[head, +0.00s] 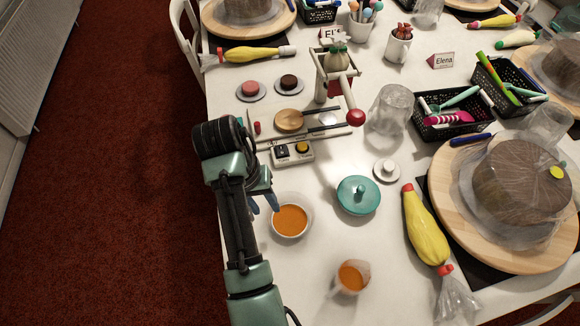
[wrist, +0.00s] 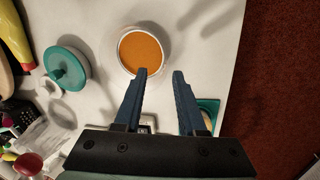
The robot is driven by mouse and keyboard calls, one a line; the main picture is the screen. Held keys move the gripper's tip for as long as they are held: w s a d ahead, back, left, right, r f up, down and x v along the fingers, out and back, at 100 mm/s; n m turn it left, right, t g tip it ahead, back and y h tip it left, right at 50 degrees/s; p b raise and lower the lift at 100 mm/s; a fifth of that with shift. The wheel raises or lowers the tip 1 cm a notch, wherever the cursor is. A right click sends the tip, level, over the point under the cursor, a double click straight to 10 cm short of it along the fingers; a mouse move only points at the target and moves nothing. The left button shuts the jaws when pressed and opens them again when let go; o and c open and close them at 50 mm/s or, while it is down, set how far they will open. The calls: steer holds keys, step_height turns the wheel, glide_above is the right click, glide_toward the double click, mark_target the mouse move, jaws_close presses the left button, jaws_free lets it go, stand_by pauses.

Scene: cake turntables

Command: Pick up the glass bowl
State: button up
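A round bowl with a pale rim (head: 307,231) holds orange contents and stands on the white table near its left edge. I take it for the glass bowl. It also shows in the wrist view (wrist: 121,65), just beyond my fingertips. My gripper (wrist: 160,74) is open and empty, with the left finger's tip close to the bowl's near rim. In the head view my gripper (head: 264,202) is at the bowl's upper left, partly hidden by my arm. Whether a finger touches the bowl I cannot tell.
A clear glass jar (head: 388,115) and a cake turntable (head: 448,220) stand farther right. The table's left edge is close.

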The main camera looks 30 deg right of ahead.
mark_target(267, 215)
step_height(267, 215, down, 5)
steer(key=shift+d+f, duration=0.15)
steer(key=shift+f, duration=0.05)
jaws_close()
stand_by(1.5)
